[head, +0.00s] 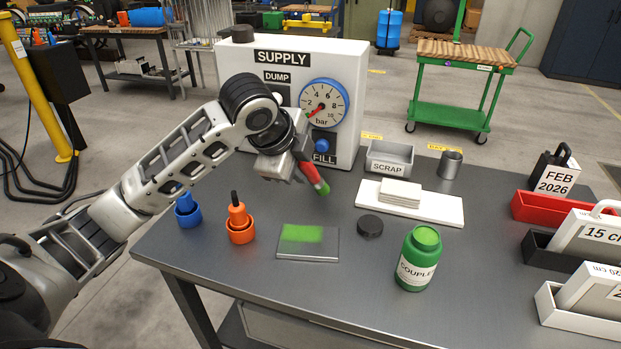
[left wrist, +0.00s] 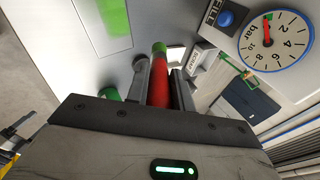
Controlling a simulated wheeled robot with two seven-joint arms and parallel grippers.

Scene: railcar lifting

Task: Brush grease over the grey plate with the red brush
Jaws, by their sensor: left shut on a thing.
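My left gripper (head: 300,160) is shut on the red brush (head: 312,177) and holds it above the table, in front of the supply box. The brush points down and to the right, with green grease on its tip. The brush also shows between the fingers in the left wrist view (left wrist: 159,85). The grey plate (head: 308,253) lies flat on the table, below and apart from the brush. A green grease patch covers most of its far half; the near strip is bare. An open green jar of grease (head: 417,262) stands right of the plate. My right gripper is not in view.
A black lid (head: 370,227) lies between plate and jar. Orange (head: 240,232) and blue (head: 187,214) cups stand left of the plate. The supply box (head: 350,65) stands behind. A white board (head: 440,207), scrap tray (head: 389,158) and metal can (head: 450,164) are farther right.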

